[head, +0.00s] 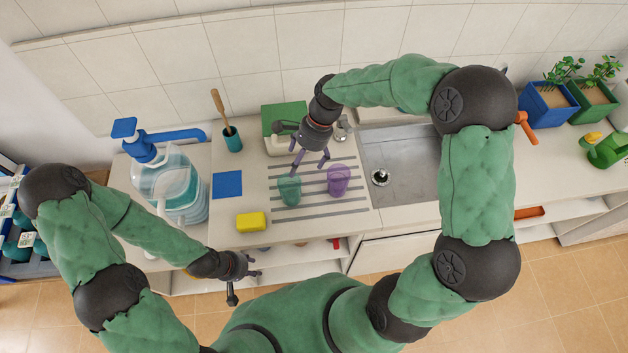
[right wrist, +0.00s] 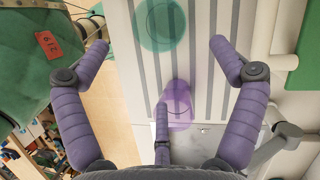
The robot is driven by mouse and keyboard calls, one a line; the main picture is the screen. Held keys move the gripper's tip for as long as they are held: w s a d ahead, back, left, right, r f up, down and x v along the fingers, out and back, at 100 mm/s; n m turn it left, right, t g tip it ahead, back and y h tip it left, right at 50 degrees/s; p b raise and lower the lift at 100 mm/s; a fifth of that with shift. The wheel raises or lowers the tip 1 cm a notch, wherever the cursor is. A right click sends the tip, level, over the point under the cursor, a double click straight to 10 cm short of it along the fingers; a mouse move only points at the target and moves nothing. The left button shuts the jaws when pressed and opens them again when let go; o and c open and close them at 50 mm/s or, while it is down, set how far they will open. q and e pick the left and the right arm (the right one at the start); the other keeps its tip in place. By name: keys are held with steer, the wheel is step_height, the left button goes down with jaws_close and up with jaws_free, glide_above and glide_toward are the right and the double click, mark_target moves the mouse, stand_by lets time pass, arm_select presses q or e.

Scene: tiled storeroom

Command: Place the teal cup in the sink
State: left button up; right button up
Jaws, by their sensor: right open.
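The teal cup (head: 289,190) stands on the striped drainboard, left of the purple cup (head: 338,180). My right gripper (head: 309,162) is open and empty, above and behind the two cups in the head view. In the right wrist view, the teal cup (right wrist: 160,24) shows at the top, beyond the spread fingertips (right wrist: 160,45), and the purple cup (right wrist: 180,112) is lower, partly behind a finger. The sink (head: 408,166) is right of the drainboard, partly hidden by my right arm. My left gripper (head: 242,277) hangs in front of the counter; its finger opening is unclear.
A yellow sponge (head: 251,221) and blue cloth (head: 227,184) lie left of the drainboard. A teal pot with a brush (head: 232,140), a green box (head: 284,118) and a large water dispenser (head: 168,185) stand nearby. Planters (head: 549,103) are at the far right.

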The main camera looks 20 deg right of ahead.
glide_above(288, 179)
steer(key=s+d, duration=0.2)
steer(key=s, duration=0.1)
step_height(288, 179, down, 5)
steer(key=b+x, duration=0.1)
steer(key=x, duration=0.4)
steer(key=shift+w+a+f, duration=0.1)
steer(key=shift+a+f, duration=0.1)
steer(key=shift+f, duration=0.05)
steer(key=c, duration=1)
steer(key=shift+r, duration=0.1)
steer(key=shift+r, duration=0.55)
steer(key=s+a+r, duration=0.2)
steer(key=s+r, duration=0.2)
steer(key=s+a+r+p, duration=0.1)
steer(key=s+a+r, duration=0.1)
steer(key=s+r, duration=0.2)
steer(key=s+a+r+p, duration=0.1)
steer(key=s+a+r, duration=0.2)
steer(key=s, duration=0.1)
steer(key=shift+s+r, duration=0.1)
steer(key=shift+r, duration=0.3)
